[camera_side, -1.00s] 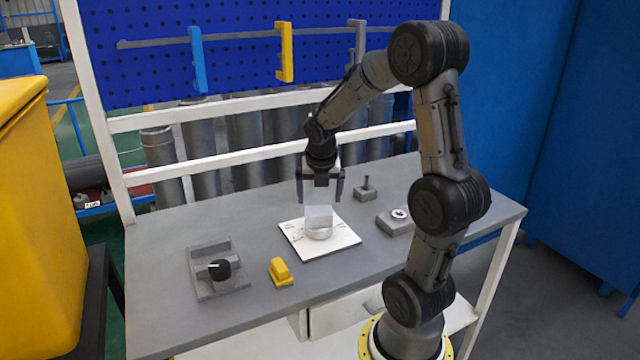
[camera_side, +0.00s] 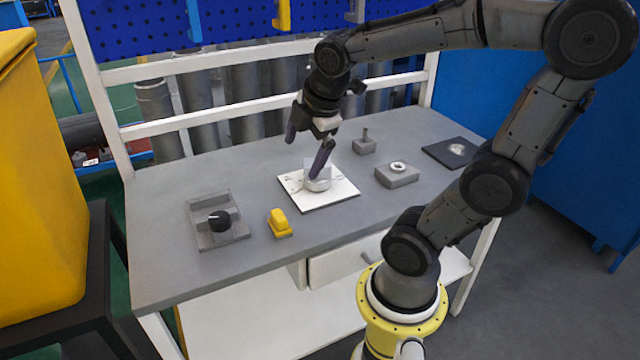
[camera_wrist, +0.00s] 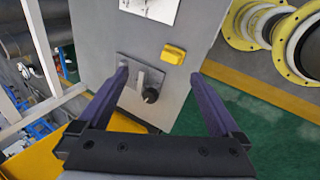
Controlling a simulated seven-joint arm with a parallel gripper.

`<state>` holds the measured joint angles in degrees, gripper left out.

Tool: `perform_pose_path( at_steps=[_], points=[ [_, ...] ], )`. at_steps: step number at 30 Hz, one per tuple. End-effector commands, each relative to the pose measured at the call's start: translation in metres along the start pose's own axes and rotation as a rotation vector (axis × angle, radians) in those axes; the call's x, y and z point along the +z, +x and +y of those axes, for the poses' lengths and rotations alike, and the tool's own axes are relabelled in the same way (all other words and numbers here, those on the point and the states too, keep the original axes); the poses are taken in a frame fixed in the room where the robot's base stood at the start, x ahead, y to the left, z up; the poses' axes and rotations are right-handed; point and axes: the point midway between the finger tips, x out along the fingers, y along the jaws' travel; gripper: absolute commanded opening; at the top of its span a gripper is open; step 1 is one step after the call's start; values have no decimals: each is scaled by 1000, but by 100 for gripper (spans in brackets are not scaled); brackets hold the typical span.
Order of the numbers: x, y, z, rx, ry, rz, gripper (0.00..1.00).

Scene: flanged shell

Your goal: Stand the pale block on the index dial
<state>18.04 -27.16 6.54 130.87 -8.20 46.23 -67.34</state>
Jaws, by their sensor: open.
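The pale block (camera_side: 327,166) sits on top of a round pale disc (camera_side: 319,186) at the middle of a white marked plate (camera_side: 342,194), which looks like the index dial. One of my fingers partly hides the block in the side view, so its exact seating is hard to tell. My gripper (camera_side: 303,157) is open, tilted, and appears empty. In the wrist view, my gripper (camera_wrist: 159,73) has nothing between its spread fingers but the bench beyond. There only part of the white plate (camera_wrist: 150,9) shows at the top edge; the block is not visible.
A grey fixture with a black knob (camera_side: 219,221) and a yellow block (camera_side: 279,223) stand left of the plate. A grey block with a ring (camera_side: 397,174), a small pegged block (camera_side: 364,144) and a dark pad (camera_side: 457,151) are to the right. The bench's front left is clear.

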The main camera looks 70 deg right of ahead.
Motion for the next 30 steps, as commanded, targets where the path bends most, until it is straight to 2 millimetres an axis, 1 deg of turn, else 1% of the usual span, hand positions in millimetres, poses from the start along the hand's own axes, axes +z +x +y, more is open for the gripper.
perform_pose_path(
  at_steps=[1,3,9,12,15,20,30],
  points=[
    [-8,-8,-11,7,93,31,100],
    [-17,-15,-26,0,245,69,100],
    [-35,-34,-69,-57,655,170,100],
    [-39,-39,-85,-94,810,199,100],
    [-41,-42,-96,-125,915,217,100],
    [-42,-44,-102,-146,986,224,100],
    [-42,-44,-102,-146,990,224,100]
  ],
)
